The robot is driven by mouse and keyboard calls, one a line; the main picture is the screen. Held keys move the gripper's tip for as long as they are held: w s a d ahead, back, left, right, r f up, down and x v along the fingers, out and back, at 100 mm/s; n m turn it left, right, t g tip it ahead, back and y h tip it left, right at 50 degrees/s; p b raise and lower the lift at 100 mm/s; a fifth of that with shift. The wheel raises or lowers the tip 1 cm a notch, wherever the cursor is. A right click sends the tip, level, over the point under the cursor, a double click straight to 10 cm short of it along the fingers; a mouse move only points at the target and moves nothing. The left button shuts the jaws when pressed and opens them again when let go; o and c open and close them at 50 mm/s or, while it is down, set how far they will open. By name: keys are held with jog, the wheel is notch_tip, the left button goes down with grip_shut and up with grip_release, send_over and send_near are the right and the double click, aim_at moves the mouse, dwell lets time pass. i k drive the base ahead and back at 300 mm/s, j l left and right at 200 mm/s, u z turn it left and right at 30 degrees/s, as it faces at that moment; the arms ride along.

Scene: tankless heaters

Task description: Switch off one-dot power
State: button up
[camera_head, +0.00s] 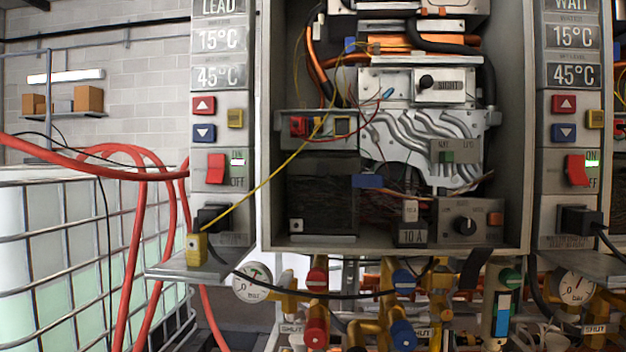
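Two heater panels each carry a red power switch. The left red switch (215,168) sits beside an ON/OFF label (238,170), whose upper ON window is lit green. The right red switch (576,170) also has a green-lit ON window (592,162) beside it. I cannot make out a one-dot mark on either panel, so I cannot tell which switch it belongs to. My gripper is not in view.
The open heater cabinet (517,125) with wires and boards stands between the panels. Below it are brass pipes, red and blue valves and a gauge (252,281). Red hoses (137,245) hang at left before a caged tank. A yellow block (197,248) sits on a small ledge.

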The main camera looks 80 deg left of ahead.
aim_at(216, 170)
jog(key=u, duration=2.65)
